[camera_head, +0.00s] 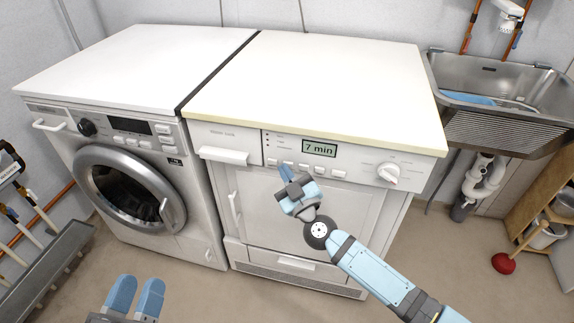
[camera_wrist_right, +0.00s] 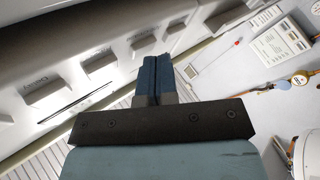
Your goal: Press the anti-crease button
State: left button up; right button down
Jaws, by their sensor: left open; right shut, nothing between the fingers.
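The white dryer (camera_head: 300,205) stands right of the washing machine. Its panel has a row of small push buttons (camera_head: 304,168) under a display (camera_head: 319,148) reading "7 min". The buttons also show large in the right wrist view (camera_wrist_right: 98,62); I cannot read which is anti-crease. My right gripper (camera_head: 283,169) is shut and empty, its tips at the left part of the row and hiding part of it. In the wrist view its tips (camera_wrist_right: 155,62) lie close to the buttons; I cannot tell whether they touch. My left gripper (camera_head: 137,288) is open and empty, low at the front left.
A washing machine (camera_head: 150,140) with a round door stands on the left. The dryer's knob (camera_head: 388,173) juts out right of the display, and a drawer handle (camera_head: 223,155) juts out to its left. A metal sink (camera_head: 500,125) is at the right. The white tops are clear.

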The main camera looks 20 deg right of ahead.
dwell(0.3)
jog(key=shift+s+a+p, duration=0.25)
jog(key=shift+s+p, duration=0.15)
jog(key=shift+p, duration=0.2)
jog(key=s+a+p, duration=0.3)
jog(key=s, duration=0.2)
jog(key=shift+a, duration=0.2)
jog(key=shift+r, duration=0.1)
dwell(0.4)
